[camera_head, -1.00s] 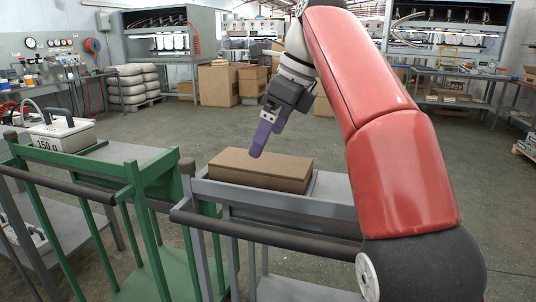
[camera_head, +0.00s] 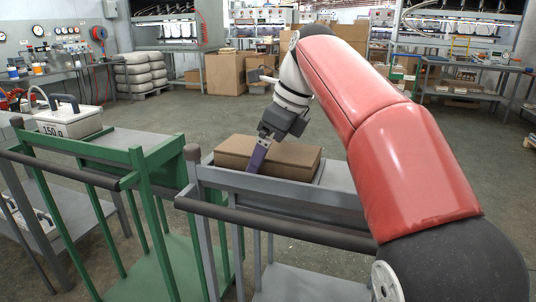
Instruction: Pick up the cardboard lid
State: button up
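The cardboard lid (camera_head: 290,154) is the brown top of a flat box lying on the grey cart (camera_head: 335,196). My gripper (camera_head: 254,167) points down at the near left part of the box, its purple fingers overlapping the lid's front edge in this view. Only one finger shows clearly, so I cannot tell whether the fingers are apart or touch the lid. The lid lies flat, and its seam with the box below is hard to make out.
A green cart (camera_head: 140,160) stands to the left, with a white 150 g container (camera_head: 68,122) on it. The grey cart's dark handle bar (camera_head: 275,228) runs along its near side. Open floor lies behind the carts, with cardboard boxes (camera_head: 228,74) farther back.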

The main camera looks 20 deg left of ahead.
jog(key=shift+c, duration=0.4)
jog(key=c, duration=0.8)
